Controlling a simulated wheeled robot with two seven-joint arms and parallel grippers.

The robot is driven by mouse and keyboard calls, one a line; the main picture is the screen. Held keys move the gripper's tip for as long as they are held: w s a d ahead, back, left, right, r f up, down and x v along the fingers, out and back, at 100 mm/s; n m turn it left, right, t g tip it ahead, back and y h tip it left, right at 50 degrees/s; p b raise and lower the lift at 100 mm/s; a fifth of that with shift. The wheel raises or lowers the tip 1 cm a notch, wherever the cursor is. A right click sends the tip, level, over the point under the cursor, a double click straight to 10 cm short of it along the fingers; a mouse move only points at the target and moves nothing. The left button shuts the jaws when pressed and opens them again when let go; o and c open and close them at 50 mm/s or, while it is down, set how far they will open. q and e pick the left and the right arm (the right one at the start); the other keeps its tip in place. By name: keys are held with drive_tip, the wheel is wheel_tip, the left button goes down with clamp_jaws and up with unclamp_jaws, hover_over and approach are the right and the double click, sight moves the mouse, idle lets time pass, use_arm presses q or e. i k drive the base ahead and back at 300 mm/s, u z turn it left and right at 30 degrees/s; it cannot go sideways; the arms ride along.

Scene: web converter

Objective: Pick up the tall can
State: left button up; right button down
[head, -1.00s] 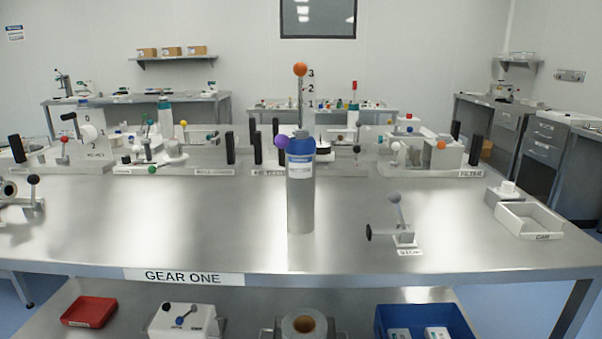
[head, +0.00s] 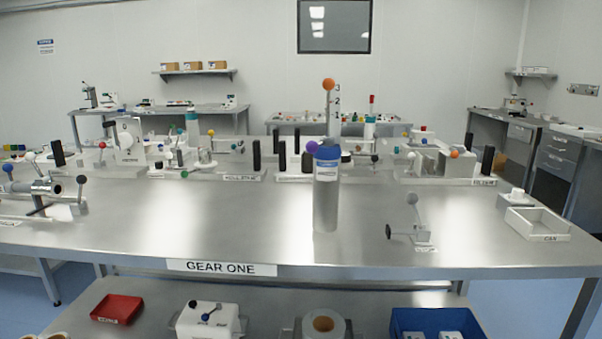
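The tall can (head: 326,200) is a grey cylinder with a blue top and a blue-and-white label. It stands upright near the front middle of the steel table (head: 150,225), in the head view. Nothing is touching it from the front. Neither of my grippers is in view.
A crank fixture (head: 411,222) stands right of the can, and a white tray (head: 537,224) lies near the right end. A metal roller device (head: 40,187) sits at the left. Levers and panels line the table's back. A lower shelf holds a red tray (head: 117,309) and a blue bin (head: 437,320).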

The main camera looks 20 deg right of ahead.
sight(326, 160)
drive_tip(key=i, duration=0.5)
drive_tip(key=z, duration=0.95)
